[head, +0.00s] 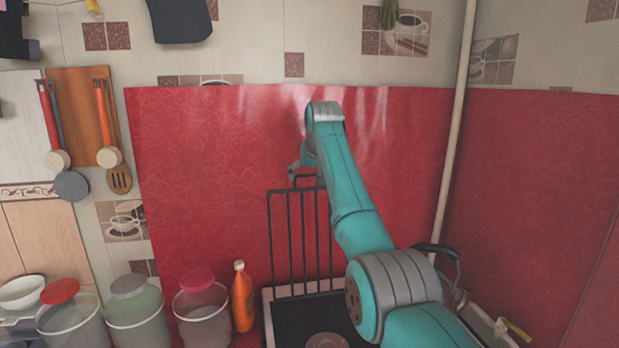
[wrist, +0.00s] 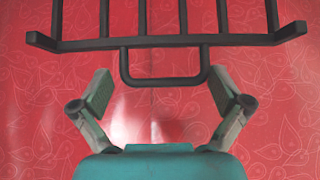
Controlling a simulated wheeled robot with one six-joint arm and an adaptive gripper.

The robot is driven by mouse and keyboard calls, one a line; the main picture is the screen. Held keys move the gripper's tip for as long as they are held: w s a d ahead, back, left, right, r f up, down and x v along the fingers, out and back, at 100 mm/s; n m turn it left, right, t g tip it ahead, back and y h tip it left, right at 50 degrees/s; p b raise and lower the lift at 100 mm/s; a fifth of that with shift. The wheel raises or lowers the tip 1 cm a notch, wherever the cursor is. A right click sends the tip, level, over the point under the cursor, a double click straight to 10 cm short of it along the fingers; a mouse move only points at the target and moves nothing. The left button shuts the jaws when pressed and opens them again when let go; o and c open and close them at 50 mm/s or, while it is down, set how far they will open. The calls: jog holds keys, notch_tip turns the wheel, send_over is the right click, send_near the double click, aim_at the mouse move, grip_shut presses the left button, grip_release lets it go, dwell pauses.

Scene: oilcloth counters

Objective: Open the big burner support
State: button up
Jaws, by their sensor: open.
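The big burner support is a black metal grid (head: 292,240) standing roughly upright in front of the red wall panel, above the dark stove top (head: 300,318). In the head view, my gripper (head: 294,168) shows small at the grid's top edge, partly hidden by my arm.
An orange bottle (head: 242,298) and lidded jars (head: 202,312) stand left of the stove. A pale pipe (head: 456,130) runs up the wall to the right. Utensils (head: 107,140) hang at the left. A faucet-like dark object (head: 442,255) is partly behind my arm.

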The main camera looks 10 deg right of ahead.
jog(key=v, duration=1.2)
jog(key=shift+s, duration=0.1)
